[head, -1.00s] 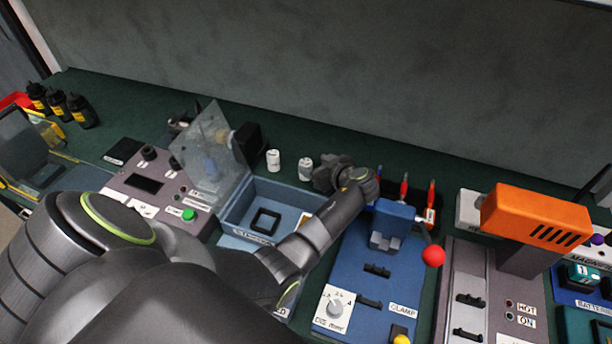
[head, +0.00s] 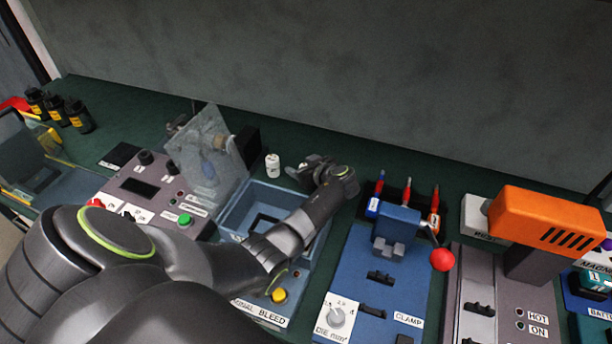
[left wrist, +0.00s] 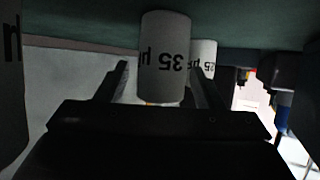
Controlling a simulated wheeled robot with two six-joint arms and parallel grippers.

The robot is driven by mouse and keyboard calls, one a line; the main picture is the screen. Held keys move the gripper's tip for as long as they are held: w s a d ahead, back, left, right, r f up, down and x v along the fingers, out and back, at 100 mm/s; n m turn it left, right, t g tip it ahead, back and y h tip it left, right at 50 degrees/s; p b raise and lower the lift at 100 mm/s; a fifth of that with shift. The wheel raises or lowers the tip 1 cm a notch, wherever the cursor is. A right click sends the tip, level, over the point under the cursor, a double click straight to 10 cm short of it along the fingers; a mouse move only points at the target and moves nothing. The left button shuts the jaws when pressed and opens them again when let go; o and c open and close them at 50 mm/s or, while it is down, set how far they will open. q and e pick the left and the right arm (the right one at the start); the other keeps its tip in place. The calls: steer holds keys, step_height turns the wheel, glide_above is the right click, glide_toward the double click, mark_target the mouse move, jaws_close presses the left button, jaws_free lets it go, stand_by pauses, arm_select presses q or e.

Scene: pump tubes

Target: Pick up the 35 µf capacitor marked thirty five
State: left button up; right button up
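The 35 µF capacitor (left wrist: 163,62) is a white upright cylinder, its mark upside down in the left wrist view. It stands between the two fingers of my left gripper (left wrist: 160,72), which are open, with a gap visible at the left finger. In the head view my left gripper (head: 308,166) is low over the back of the bench and hides this capacitor. A second white capacitor marked 25 (left wrist: 204,56) stands behind it in the wrist view; a white capacitor (head: 272,165) also shows left of the gripper in the head view. My right gripper is not in view.
A blue tray box (head: 232,207) with a raised clear lid (head: 208,150) is in front and left of the capacitors. A blue clamp station (head: 372,275) and red- and blue-tipped tools (head: 407,193) are to the right. The back wall is behind.

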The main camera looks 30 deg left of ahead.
arm_select(q)
steer(key=c, duration=1)
steer(key=shift+c, duration=0.2)
